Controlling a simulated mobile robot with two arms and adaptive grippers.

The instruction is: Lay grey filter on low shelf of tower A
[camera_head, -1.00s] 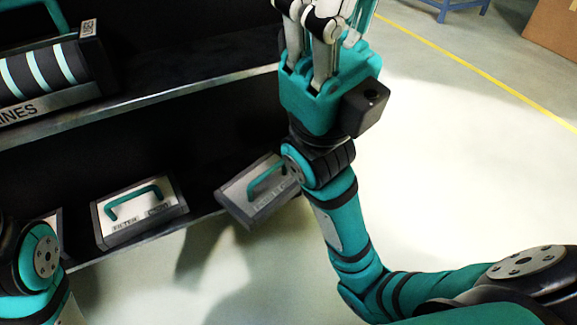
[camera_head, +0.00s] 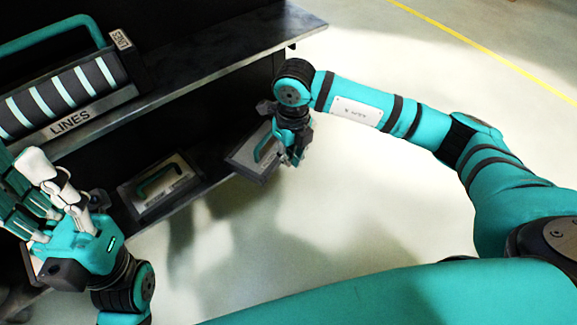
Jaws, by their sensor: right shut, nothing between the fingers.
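A grey filter box (camera_head: 244,153) with a teal handle sits at the right end of the low shelf (camera_head: 190,198), turned askew and jutting past the shelf's front edge. A similar grey box (camera_head: 150,205) with a teal handle lies flat to its left on the same shelf; the tower letter is not visible. My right gripper (camera_head: 294,160) is beside the right side of the askew box, pointing down, shut with nothing in it. Its fingers partly hide that box's edge. My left gripper (camera_head: 38,172) is at the lower left, in front of the shelving; its opening is unclear.
The upper shelf (camera_head: 210,68) holds a striped case (camera_head: 60,100) labelled LINES with a teal handle. The shelf overhangs the low-shelf boxes. The pale floor (camera_head: 400,210) to the right is open, with a yellow line (camera_head: 480,45) across it.

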